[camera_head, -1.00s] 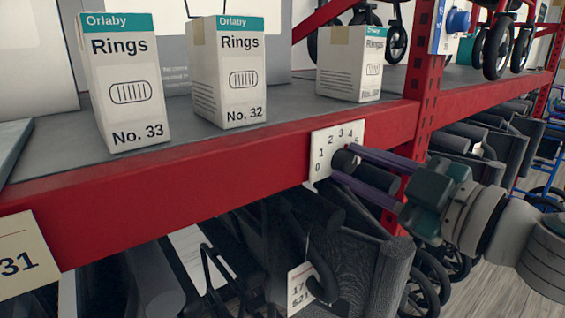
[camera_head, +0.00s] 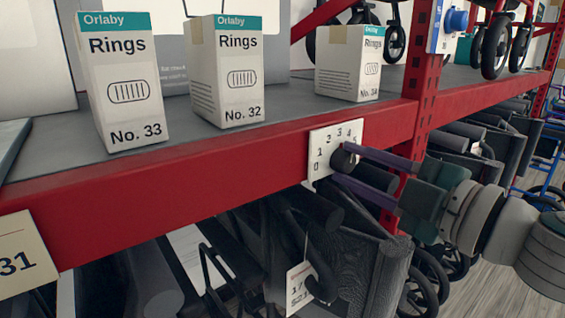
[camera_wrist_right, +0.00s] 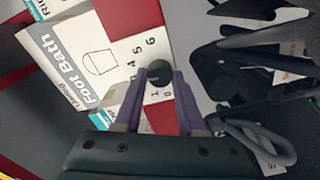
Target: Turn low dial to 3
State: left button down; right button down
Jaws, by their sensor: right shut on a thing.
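The low dial is a dark round knob (camera_head: 346,158) on a white plate (camera_head: 322,140) with printed numbers, fixed to the red shelf beam. My right gripper (camera_head: 358,168) reaches it from the right, with its purple fingers shut on the knob's sides. In the right wrist view the knob (camera_wrist_right: 159,74) sits between the fingertips of the gripper (camera_wrist_right: 159,84), and the numbers run around it up to 6. I cannot make out which number the knob points at. My left gripper is not in view.
Several white Rings boxes (camera_head: 122,85) stand on the grey shelf above the red beam (camera_head: 200,199). A blue dial (camera_head: 456,20) is on the red post. Folded dark scooters or frames with a hanging tag (camera_head: 300,287) crowd below. A Foot Bath box (camera_wrist_right: 80,60) shows in the wrist view.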

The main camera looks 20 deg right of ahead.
jog(key=shift+n, duration=0.8)
jog(key=c, duration=0.5)
grip_release()
jog(key=v, duration=1)
jog(key=shift+b, duration=0.4)
jog(key=shift+r, duration=0.1)
